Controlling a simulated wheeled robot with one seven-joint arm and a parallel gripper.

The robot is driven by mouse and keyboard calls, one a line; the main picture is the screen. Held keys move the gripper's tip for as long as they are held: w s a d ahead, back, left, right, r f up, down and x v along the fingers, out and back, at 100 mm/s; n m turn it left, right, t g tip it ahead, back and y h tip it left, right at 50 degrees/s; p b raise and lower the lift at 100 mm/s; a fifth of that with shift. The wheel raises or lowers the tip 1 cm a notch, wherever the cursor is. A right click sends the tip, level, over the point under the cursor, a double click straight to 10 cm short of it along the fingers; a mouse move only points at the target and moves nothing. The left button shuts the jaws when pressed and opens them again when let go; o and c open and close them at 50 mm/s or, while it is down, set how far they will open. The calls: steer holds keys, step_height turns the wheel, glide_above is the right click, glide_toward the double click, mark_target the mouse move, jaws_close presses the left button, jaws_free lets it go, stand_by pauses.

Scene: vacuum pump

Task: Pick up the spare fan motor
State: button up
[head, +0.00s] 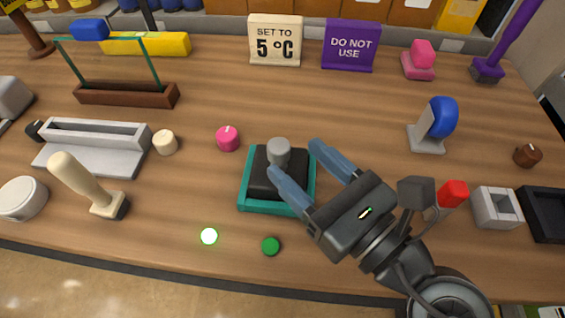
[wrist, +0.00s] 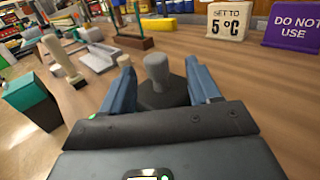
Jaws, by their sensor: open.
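The likely spare fan motor is a dark block with a grey rounded knob (head: 279,150) on top, upright in a teal square tray (head: 277,207). I cannot confirm its identity from a label. My gripper (head: 293,158) is open, reaching in from the lower right with its two blue fingers at the knob. In the wrist view the knob (wrist: 157,72) stands between the fingers (wrist: 157,82), with visible gaps on both sides. The dark base below it is partly hidden by my gripper.
A pink knob (head: 228,138) and a green button (head: 270,246) are close by. A beige lever (head: 80,180) stands at left, and a blue-topped grey lever (head: 436,124) at right. Signs (head: 275,42) line the back. Bare wood lies behind the tray.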

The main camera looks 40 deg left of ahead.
mark_target(286, 154)
steer(key=p+x, duration=0.1)
steer(key=x, duration=0.4)
steer(key=shift+s, duration=0.2)
jaws_close()
stand_by(0.3)
steer(key=shift+r, duration=0.1)
stand_by(0.7)
